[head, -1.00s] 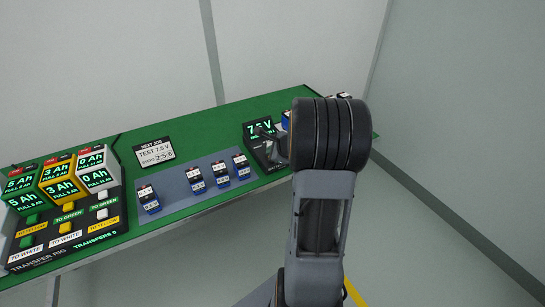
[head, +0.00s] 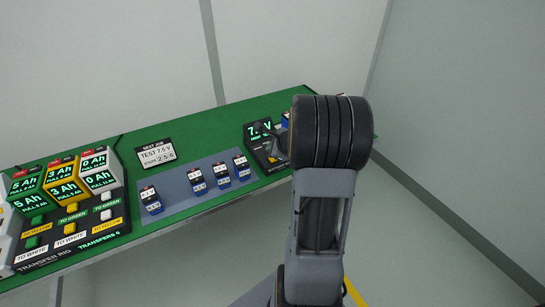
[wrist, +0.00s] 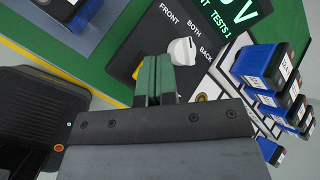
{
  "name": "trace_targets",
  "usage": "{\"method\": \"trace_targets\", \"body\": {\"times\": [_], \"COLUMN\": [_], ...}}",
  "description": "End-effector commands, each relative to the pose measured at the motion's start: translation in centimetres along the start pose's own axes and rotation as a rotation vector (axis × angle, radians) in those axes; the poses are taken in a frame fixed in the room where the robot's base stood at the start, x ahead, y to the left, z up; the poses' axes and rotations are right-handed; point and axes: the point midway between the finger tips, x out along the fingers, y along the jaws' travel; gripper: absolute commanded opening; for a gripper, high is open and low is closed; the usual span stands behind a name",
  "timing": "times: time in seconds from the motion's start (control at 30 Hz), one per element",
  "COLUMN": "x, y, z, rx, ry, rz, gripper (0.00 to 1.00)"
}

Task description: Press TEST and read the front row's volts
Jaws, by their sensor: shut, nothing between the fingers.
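The black tester (head: 262,153) stands at the far right of the green bench. Its lit display (head: 253,131) starts with 7 and ends in V; my gripper hides the digit between. In the wrist view the display (wrist: 240,12) is cut off, with "TESTS 1" below it. A white selector knob (wrist: 182,52) sits among FRONT, BOTH and BACK; I cannot tell which it points at. My gripper (wrist: 155,62) is shut and empty, its green fingertips over the panel beside the knob. Blue battery cells (wrist: 265,67) stand in a white holder right of the panel. I cannot see the TEST button.
Several blue cells (head: 222,178) stand on a grey mat (head: 179,198). A job card (head: 156,153) reads "TEST 7.5 V" and a stamp line of 2 5 6. The transfer rig (head: 75,249) is at left.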

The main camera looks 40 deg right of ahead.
Motion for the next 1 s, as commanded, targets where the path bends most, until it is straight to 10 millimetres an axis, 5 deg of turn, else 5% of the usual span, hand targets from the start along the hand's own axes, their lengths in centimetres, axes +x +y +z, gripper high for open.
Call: {"method": "trace_targets", "body": {"times": [0.4, 1.0], "x": [-2.9, -2.9], "y": [-2.1, -2.1], "z": [2.1, 2.1], "rx": [0.0, 0.001], "ry": [0.0, 0.0], "rz": [0.0, 0.0], "gripper": [0.0, 0.0]}}
